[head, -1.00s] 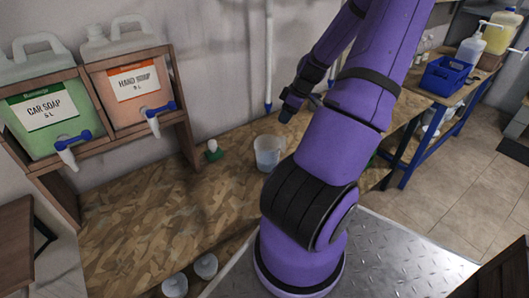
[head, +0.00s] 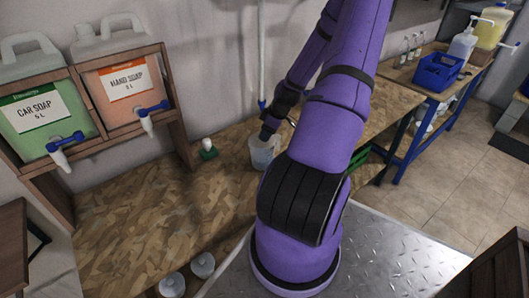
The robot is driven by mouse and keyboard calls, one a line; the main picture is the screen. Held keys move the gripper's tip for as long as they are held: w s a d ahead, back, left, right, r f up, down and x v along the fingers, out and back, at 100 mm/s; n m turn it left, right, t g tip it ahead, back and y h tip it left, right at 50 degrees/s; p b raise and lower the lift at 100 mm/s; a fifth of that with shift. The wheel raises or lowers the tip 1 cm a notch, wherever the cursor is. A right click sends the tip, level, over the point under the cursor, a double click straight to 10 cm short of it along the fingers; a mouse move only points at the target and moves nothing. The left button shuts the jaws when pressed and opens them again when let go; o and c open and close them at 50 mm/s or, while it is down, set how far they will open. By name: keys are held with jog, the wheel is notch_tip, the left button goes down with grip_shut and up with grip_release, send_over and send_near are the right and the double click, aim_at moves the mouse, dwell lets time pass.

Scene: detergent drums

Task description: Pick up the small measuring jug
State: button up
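The small measuring jug (head: 260,157) is a pale, translucent cup-like vessel standing upright on the wood-chip board bench (head: 150,215), near the wall. My gripper (head: 268,132) is dark and points down at the jug's upper right rim. It overlaps the rim in the picture. Whether it touches the jug, or has a finger inside it, I cannot tell. The finger gap is too small and dark to read. My purple arm passes close by on the right and may hide part of the jug's right side.
A white-topped object on a green base (head: 207,149) stands just left of the jug. A wooden rack (head: 180,120) holds a green car soap drum (head: 45,115) and an orange hand soap drum (head: 125,85), both with taps. A blue crate (head: 438,72) sits on the far right bench.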

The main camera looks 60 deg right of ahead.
jog(key=shift+f, duration=0.15)
grip_shut()
jog(key=shift+w+r, duration=0.1)
jog(key=shift+r, duration=0.1)
dwell(0.3)
